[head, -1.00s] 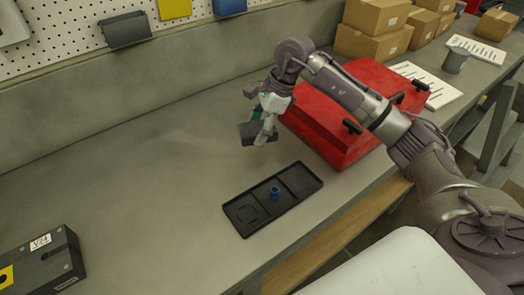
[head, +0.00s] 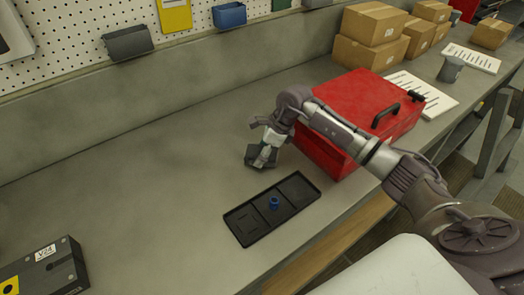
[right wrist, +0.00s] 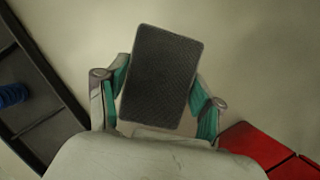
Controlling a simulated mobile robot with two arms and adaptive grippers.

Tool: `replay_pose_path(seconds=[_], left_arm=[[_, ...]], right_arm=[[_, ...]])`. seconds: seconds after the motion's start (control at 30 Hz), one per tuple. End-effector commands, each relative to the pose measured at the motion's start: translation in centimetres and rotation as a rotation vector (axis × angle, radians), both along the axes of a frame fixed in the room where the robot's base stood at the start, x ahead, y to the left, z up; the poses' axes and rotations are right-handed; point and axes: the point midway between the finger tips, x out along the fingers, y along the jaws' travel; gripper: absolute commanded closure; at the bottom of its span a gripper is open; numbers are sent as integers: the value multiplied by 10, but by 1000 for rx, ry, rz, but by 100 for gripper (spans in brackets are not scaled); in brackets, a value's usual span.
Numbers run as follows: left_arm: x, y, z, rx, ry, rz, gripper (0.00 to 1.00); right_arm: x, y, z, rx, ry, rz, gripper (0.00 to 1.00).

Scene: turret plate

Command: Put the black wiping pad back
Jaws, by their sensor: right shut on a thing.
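The black wiping pad (head: 252,155) is a dark, flat rectangular block. My right gripper (head: 264,157) is shut on it, just behind the black tray, in the head view. In the right wrist view the pad (right wrist: 161,78) sits between the two green-lined fingers of the right gripper (right wrist: 160,95), tilted slightly. The black tray (head: 240,214) lies on the bench with several recesses. A small blue part (head: 274,203) stands in its middle recess. The tray also shows at the left of the right wrist view (right wrist: 42,75). The left gripper is not in view.
A red toolbox (head: 345,110) stands right of the gripper, close to the arm. A dark grey box (head: 45,272) with a label sits at the lower left. Bins hang on the pegboard (head: 75,30). The bench (head: 130,180) left of the tray is clear.

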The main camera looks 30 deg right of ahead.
Motion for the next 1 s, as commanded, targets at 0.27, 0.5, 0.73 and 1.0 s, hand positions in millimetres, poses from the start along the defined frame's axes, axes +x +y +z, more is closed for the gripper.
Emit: replay_pose_path(seconds=[0.27, 0.5, 0.73, 1.0], left_arm=[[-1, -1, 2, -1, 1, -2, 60], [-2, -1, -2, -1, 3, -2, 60], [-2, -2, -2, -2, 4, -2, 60], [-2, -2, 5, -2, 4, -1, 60]], right_arm=[[0, 0, -8, -1, -2, 0, 66], [0, 0, -11, -1, -1, 1, 23], [0, 0, -11, -1, -1, 1, 8], [0, 0, -5, 0, -2, 1, 8]])
